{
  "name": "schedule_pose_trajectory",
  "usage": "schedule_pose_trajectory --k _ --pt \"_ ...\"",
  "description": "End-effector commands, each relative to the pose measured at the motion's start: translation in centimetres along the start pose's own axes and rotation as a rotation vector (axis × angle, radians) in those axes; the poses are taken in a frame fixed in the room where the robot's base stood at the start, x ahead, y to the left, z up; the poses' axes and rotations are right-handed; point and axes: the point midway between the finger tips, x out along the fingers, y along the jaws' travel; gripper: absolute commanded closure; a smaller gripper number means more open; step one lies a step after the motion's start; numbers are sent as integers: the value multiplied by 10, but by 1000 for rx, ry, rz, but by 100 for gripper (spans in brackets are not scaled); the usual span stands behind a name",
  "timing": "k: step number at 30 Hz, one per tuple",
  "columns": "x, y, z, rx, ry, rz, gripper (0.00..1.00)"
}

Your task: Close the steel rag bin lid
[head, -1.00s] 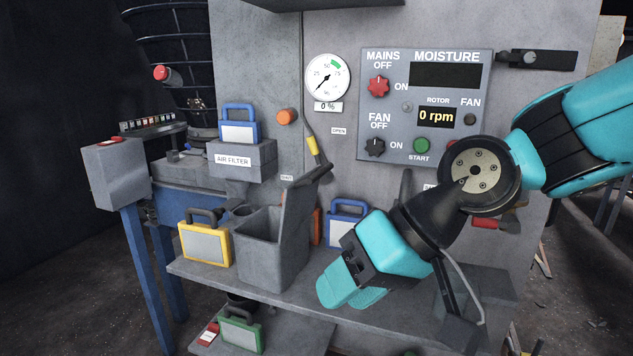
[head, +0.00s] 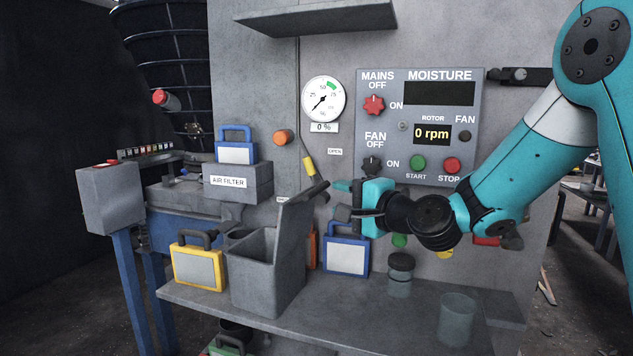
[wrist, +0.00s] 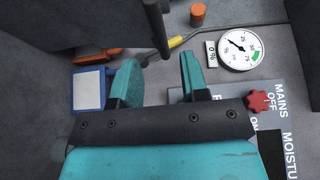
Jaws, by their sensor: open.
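The steel rag bin (head: 262,283) is a grey box on the shelf, open at the top. Its grey lid (head: 296,222) stands raised along the bin's right side, its top leaning slightly right. A dark bar (head: 313,191) shows at the lid's top edge. My gripper (head: 343,200) is open and empty, just right of the lid's upper part, fingers pointing left. In the wrist view my gripper (wrist: 160,72) has its fingers spread, with a dark bar (wrist: 156,28) ahead of and between them. I cannot tell whether anything touches.
A yellow case (head: 199,268) stands left of the bin, a blue case (head: 346,257) to its right behind. A dark-lidded jar (head: 400,276) and a clear cylinder (head: 457,318) stand on the shelf (head: 350,305). The control panel (head: 432,125) is behind my arm.

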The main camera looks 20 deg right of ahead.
Motion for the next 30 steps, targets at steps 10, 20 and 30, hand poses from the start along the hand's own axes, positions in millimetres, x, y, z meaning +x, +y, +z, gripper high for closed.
schedule_pose_trajectory --k 10,20,30 --pt "65 -2 0 -1 -2 1 59" --pt "77 0 0 -2 0 0 59" --pt "77 0 0 -2 0 1 100"
